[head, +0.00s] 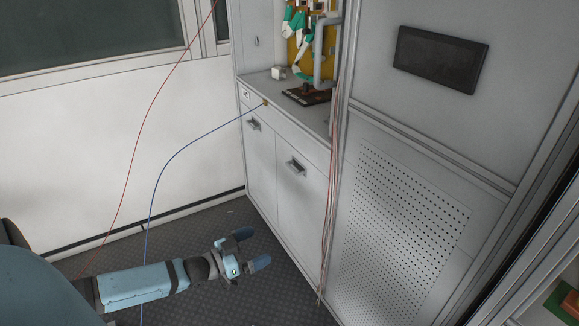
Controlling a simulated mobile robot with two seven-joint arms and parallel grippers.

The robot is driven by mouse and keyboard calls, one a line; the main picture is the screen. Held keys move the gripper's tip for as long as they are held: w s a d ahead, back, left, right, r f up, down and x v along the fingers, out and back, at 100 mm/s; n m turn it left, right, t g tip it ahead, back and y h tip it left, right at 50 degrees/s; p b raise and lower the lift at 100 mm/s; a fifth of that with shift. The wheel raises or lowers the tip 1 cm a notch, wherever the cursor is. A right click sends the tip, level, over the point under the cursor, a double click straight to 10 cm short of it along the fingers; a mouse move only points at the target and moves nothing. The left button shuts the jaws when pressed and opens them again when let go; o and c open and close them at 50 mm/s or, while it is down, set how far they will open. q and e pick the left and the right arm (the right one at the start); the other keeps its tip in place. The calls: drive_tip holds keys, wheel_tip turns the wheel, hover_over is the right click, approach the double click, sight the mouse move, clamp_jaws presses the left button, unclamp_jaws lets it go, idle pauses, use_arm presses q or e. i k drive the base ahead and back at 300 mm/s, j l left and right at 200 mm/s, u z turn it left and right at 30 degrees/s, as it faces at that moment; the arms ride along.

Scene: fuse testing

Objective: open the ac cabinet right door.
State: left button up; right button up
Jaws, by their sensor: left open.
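The AC cabinet stands in the middle of the head view, with a small "AC" label (246,93) at its upper left. Its right door (300,205) is a flat grey panel and looks closed, with a dark recessed handle (296,166) near its top left. The left door (261,165) beside it also looks closed, with its own handle (254,125). My left gripper (254,249) is open and empty, low over the floor, in front of the cabinet and apart from it. My right gripper is not in view.
A blue cable (161,171) runs from the cabinet's upper front down past my left arm. A red cable (139,135) hangs further left. Several cables (331,200) hang along the right door's right side. A tall perforated cabinet panel (400,225) stands to the right. Floor (200,225) left of the cabinet is clear.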

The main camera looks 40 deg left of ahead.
sight(303, 188)
drive_tip(key=i+j, duration=0.35)
drive_tip(key=j, duration=0.15)
drive_tip(key=i+j, duration=0.35)
drive_tip(key=j, duration=0.1)
